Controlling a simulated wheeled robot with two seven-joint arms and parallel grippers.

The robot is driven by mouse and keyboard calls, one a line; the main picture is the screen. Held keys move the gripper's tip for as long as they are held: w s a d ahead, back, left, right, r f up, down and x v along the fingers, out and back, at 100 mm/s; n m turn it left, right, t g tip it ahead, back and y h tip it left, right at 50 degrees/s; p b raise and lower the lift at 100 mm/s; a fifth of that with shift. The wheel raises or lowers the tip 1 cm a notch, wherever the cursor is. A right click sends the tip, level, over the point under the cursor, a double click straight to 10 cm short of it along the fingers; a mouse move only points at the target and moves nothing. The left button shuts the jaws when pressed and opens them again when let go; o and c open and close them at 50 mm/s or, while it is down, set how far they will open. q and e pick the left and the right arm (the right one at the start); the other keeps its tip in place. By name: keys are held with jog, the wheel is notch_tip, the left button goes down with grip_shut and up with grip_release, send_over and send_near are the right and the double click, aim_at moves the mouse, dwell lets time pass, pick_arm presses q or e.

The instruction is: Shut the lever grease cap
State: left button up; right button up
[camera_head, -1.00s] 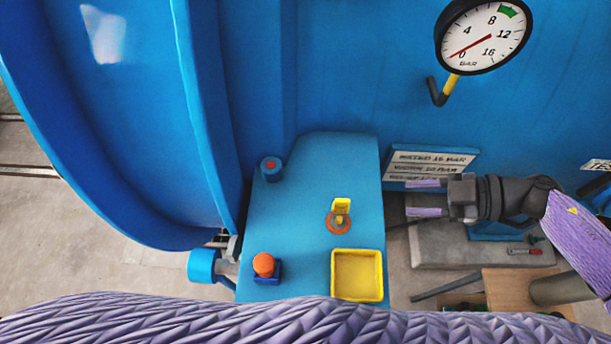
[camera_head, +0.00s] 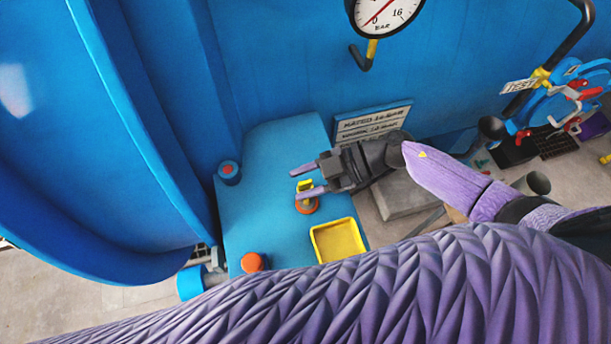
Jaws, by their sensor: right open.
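The grease cap appears to be the small yellow flap (camera_head: 304,185) standing up over an orange ring (camera_head: 308,208) on the blue bench top. My right gripper (camera_head: 295,184) is open and reaches in from the right. Its two purple fingers lie on either side of the yellow flap in the picture; the nearer finger hides part of the flap and ring. I cannot tell whether a finger touches it. My left gripper is out of view.
A yellow tray (camera_head: 321,250) sits near the bench's front edge. An orange knob (camera_head: 252,263) and a blue fitting with a red top (camera_head: 229,172) stand to the left. A sign plate (camera_head: 372,122) and pressure gauge (camera_head: 386,10) are behind. My purple arm covers the foreground.

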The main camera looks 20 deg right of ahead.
grip_shut()
jog(key=shift+s, duration=0.1)
jog(key=shift+s+n+t, duration=0.25)
jog(key=shift+n+t, duration=0.15)
jog(key=shift+s+f+n, duration=0.2)
jog(key=shift+s+n, duration=0.15)
jog(key=shift+n, duration=0.15)
jog(key=shift+s+f+n+t, duration=0.15)
jog(key=shift+s+n+t, duration=0.15)
jog(key=shift+n+t, duration=0.25)
jog(key=shift+s+f+n+t+y+b, duration=0.35)
jog(key=shift+s+n+t+y+b, duration=0.1)
jog(key=shift+n+t+b, duration=0.35)
